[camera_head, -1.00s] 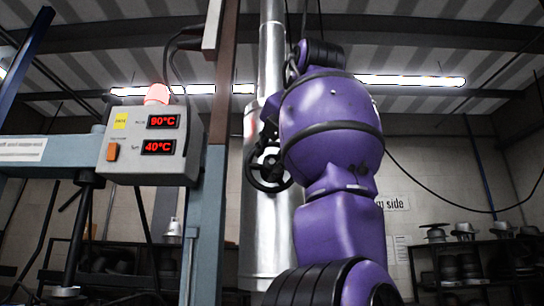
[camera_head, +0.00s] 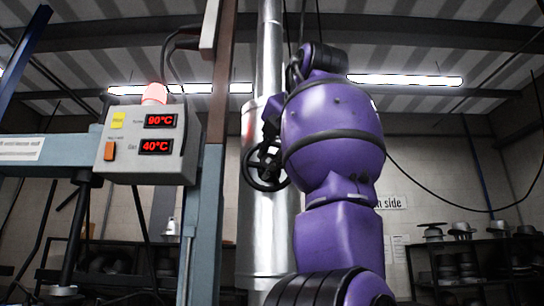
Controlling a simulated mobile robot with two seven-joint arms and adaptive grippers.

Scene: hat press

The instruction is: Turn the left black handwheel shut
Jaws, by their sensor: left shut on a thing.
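The black handwheel (camera_head: 264,167) stands on the front of the silver vertical pipe in the middle of the picture. Its right edge is close to my purple arm, which hides part of the area behind it. My left gripper (camera_head: 271,128) is at the top right of the wheel, mostly hidden by the arm. It is shut on the handwheel's rim, though the fingertips are hard to make out. My right gripper is not in view. No second handwheel shows.
A grey control box (camera_head: 150,142) with red displays reading 90°C and 40°C and a lit red lamp (camera_head: 155,94) is left of the wheel. A blue-grey post (camera_head: 209,225) stands between them. Shelves with hat forms (camera_head: 460,232) are at the back right.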

